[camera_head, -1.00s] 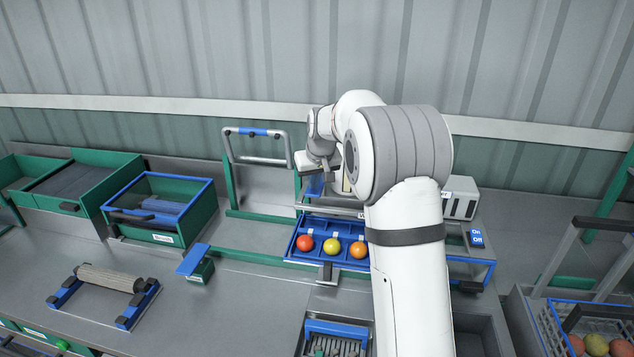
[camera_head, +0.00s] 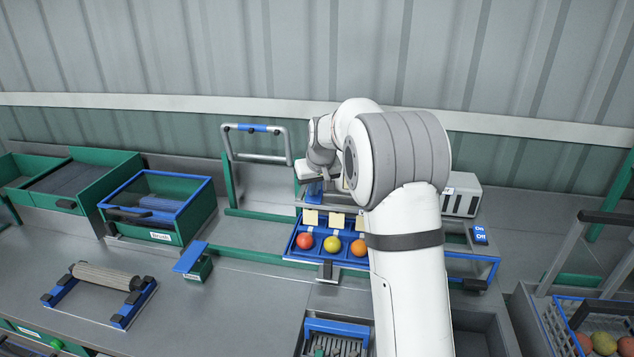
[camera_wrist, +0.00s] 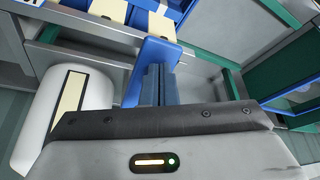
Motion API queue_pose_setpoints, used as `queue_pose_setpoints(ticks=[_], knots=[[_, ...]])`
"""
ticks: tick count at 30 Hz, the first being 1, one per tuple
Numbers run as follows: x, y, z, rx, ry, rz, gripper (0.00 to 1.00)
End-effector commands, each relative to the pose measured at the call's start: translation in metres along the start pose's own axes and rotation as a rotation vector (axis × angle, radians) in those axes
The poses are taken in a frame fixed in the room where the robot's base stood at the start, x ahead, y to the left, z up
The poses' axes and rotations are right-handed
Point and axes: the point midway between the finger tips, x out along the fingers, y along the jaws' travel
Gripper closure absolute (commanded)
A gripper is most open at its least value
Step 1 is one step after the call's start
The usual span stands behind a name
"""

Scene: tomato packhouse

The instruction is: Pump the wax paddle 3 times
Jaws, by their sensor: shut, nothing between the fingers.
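My gripper (camera_head: 308,172) is shut and empty, at the back of the bench behind the tomato tray (camera_head: 296,252). In the wrist view its closed fingers (camera_wrist: 161,84) point at a blue lever-like piece (camera_wrist: 148,58), close to or touching it; I cannot tell which. This blue piece also shows below the gripper in the head view (camera_head: 314,191) and appears to be the wax paddle, though no label on it is readable. A white rounded container (camera_wrist: 44,104) with a cream strip stands left of the fingers. My arm hides part of the area at the right.
Three fruits, red (camera_head: 305,240), yellow (camera_head: 332,243) and orange (camera_head: 359,247), sit in the tray below cream cards (camera_head: 336,220). A tall handle frame (camera_head: 232,170) stands left of the gripper. A green box with a blue flap (camera_head: 190,257) stands farther left. An On/Off switch (camera_head: 480,236) is at right.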

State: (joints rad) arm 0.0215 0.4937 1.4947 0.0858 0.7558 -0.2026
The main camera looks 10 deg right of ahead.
Motion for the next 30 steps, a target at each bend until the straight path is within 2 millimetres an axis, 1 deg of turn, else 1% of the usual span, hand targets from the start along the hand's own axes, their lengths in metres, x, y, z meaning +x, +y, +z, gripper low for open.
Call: queue_pose_setpoints(ticks=[10, 24, 30], knots=[[0.000, 0.000, 0.001, 0.001, -0.007, -0.001, 1.00], [-0.034, 0.000, -0.014, 0.000, -0.004, -0.001, 1.00], [-0.037, 0.000, -0.015, 0.000, -0.005, -0.001, 1.00]])
